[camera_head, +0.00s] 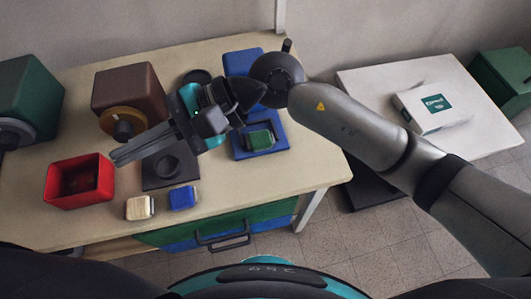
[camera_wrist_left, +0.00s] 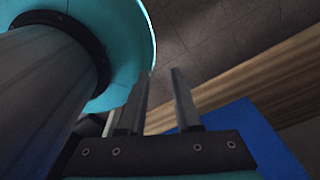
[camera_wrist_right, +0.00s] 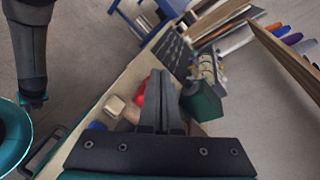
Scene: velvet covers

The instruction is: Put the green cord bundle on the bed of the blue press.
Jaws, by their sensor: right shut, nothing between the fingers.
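The green cord bundle (camera_head: 259,139) lies on the flat bed of the blue press (camera_head: 283,143) at the right of the table. The press's blue upper part (camera_head: 238,62) shows behind my right arm, which hides its middle. My right gripper (camera_head: 115,158) is shut and empty, well left of the bundle, above the table near the red bin. Its closed fingers also show in the right wrist view (camera_wrist_right: 160,80). My left gripper (camera_wrist_left: 160,80) shows only in its own wrist view, fingers apart with nothing between them.
A red bin (camera_head: 62,190), a cream bundle (camera_head: 140,207) and a blue bundle (camera_head: 183,198) are at the table's front left. A brown press (camera_head: 128,88) and a green one (camera_head: 30,95) stand behind. A pale side table (camera_head: 375,85) bears a white box (camera_head: 433,106).

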